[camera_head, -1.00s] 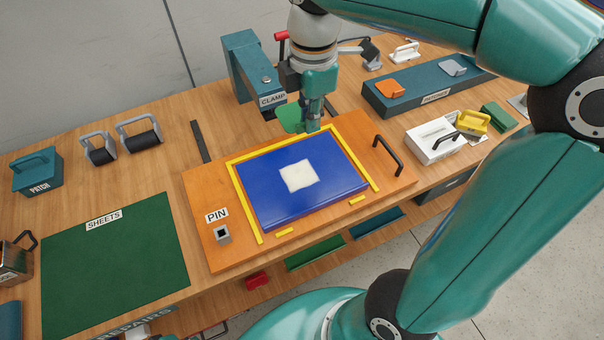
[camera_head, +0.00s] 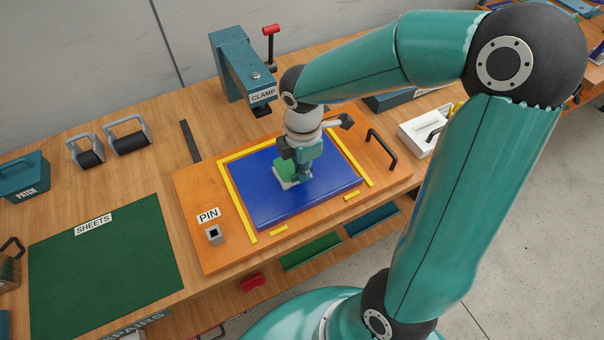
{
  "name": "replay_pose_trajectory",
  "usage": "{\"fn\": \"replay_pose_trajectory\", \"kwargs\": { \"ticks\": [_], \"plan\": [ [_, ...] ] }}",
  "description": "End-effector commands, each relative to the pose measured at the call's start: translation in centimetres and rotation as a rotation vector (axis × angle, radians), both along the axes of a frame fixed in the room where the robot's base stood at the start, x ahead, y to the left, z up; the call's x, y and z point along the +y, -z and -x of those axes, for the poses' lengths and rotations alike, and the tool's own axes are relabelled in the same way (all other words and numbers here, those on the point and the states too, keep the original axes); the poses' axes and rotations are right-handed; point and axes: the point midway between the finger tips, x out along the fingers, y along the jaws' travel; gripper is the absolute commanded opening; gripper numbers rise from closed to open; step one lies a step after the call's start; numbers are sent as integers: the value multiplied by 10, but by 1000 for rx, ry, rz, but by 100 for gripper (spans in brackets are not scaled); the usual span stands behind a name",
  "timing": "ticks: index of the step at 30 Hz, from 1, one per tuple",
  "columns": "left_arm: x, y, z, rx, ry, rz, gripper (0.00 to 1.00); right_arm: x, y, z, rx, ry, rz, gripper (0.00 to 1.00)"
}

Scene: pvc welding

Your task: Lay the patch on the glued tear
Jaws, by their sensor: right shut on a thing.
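The blue sheet (camera_head: 260,195) lies flat on the orange board. The white glued tear (camera_head: 284,184) is in the middle of the sheet, and only a little of its edge shows. My right gripper (camera_head: 298,176) points down over this spot, shut on the green patch (camera_head: 286,166). The patch is over the white glue. I cannot tell whether it touches the glue, as the gripper hides much of both. My left gripper is not in view.
Yellow strips (camera_head: 236,205) frame the sheet on the orange board (camera_head: 195,215). The board has a pin block (camera_head: 214,233) and a black handle (camera_head: 381,149). The teal clamp (camera_head: 240,70) stands behind. Two rollers (camera_head: 126,136) and a green sheets mat (camera_head: 105,265) are at left.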

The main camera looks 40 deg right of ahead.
Motion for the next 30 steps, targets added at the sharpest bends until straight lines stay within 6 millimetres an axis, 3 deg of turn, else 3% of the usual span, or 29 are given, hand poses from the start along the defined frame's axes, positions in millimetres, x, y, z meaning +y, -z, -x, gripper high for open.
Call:
{"fn": "replay_pose_trajectory", "kwargs": {
  "ticks": [4,16,21,30],
  "plan": [
    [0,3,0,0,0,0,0,1,20,0,3,-2,-1,0],
    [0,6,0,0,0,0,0,0,26,-1,-1,-2,-1,0],
    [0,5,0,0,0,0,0,0,24,-1,-1,-2,0,32],
    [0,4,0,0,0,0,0,0,24,-1,0,-2,0,32]
  ]
}}
